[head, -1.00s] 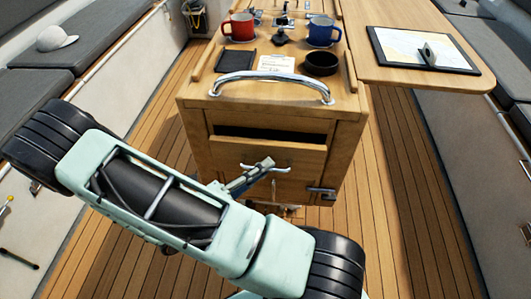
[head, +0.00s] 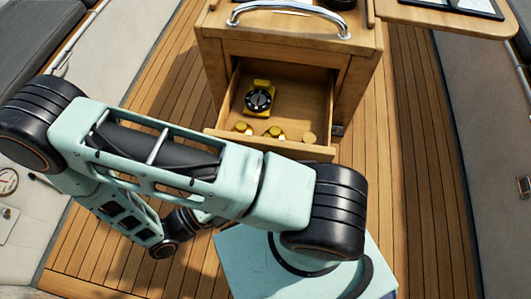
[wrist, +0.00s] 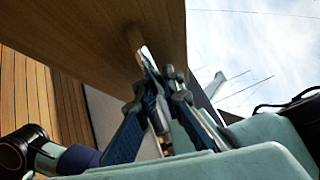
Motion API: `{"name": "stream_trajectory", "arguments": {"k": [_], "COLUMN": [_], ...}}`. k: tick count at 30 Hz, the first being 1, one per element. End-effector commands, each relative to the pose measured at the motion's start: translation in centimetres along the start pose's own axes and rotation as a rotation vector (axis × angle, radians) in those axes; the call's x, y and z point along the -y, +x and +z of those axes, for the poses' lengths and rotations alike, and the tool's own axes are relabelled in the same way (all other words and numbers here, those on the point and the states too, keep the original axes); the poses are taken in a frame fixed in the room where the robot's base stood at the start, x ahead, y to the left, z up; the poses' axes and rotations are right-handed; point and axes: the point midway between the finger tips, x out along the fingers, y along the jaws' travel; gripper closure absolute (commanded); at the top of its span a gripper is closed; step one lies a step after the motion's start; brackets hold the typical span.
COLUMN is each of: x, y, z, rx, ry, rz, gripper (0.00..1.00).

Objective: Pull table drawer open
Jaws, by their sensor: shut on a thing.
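The table drawer (head: 300,147) is pulled well out of the wooden cabinet in the head view, with its inside showing. In it lie a yellow object with a black round top (head: 258,97) and several small round pieces along the front. My gripper (wrist: 149,62) shows in the wrist view, its fingers closed together against a wooden panel that looks like the drawer front. It is shut on the drawer handle, which is mostly hidden by the fingers. In the head view my arm hides the gripper and the handle.
The wooden cabinet (head: 215,48) carries a chrome grab rail (head: 290,8) on top. A table leaf (head: 450,18) sticks out at the right. Grey bench seats line the left side. Plank floor (head: 415,150) is free to the right of the cabinet.

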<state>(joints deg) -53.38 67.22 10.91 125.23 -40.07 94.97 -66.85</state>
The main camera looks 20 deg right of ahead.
Motion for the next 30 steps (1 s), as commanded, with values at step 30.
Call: {"name": "stream_trajectory", "arguments": {"k": [30], "x": [0.03], "y": [-1.1], "z": [-0.23], "rx": [0.001], "ry": [0.002], "rz": [0.001], "gripper": [0.75]}}
